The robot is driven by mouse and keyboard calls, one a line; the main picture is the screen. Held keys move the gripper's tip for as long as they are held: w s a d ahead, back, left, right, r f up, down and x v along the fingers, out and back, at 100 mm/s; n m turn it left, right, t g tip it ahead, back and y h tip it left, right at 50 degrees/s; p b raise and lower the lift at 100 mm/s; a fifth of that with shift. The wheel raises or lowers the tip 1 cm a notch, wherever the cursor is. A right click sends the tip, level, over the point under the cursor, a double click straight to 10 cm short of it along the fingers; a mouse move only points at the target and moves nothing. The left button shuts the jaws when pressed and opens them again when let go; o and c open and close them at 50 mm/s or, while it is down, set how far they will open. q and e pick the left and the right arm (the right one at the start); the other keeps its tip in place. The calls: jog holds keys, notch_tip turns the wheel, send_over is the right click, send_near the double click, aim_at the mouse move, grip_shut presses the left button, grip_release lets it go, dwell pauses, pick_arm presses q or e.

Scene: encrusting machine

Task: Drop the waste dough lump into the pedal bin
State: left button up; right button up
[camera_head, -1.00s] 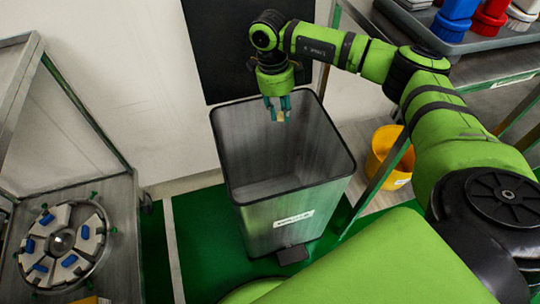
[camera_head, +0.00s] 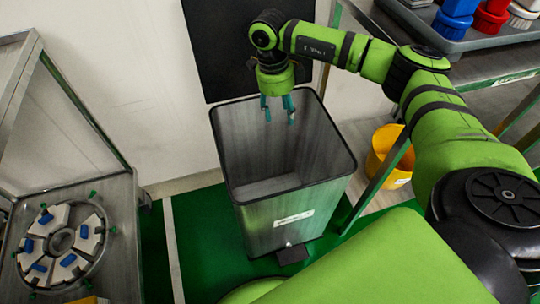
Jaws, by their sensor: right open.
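The pedal bin (camera_head: 262,215) is a grey metal bin with a dark rim, a label and a black pedal (camera_head: 293,255). Its top is open, with no lid over the mouth. My right gripper (camera_head: 278,112) is above the far part of the bin's mouth, pointing down. Its teal fingers are apart with nothing between them. The waste dough lump is not visible now; the visible inside of the bin shows no clear lump, and part of the floor is hidden by the front wall. My left gripper is not in view.
A yellow bucket (camera_head: 385,160) stands right of the bin, behind a metal frame post. A bench with a round segmented disc (camera_head: 62,245) is at the left. A tray (camera_head: 440,35) with blue and red items is at the upper right. A wall is close behind.

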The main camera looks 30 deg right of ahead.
notch_tip(320, 180, up, 12)
jog(key=w+a, duration=0.1)
jog(key=shift+w+f, duration=0.15)
dwell(0.5)
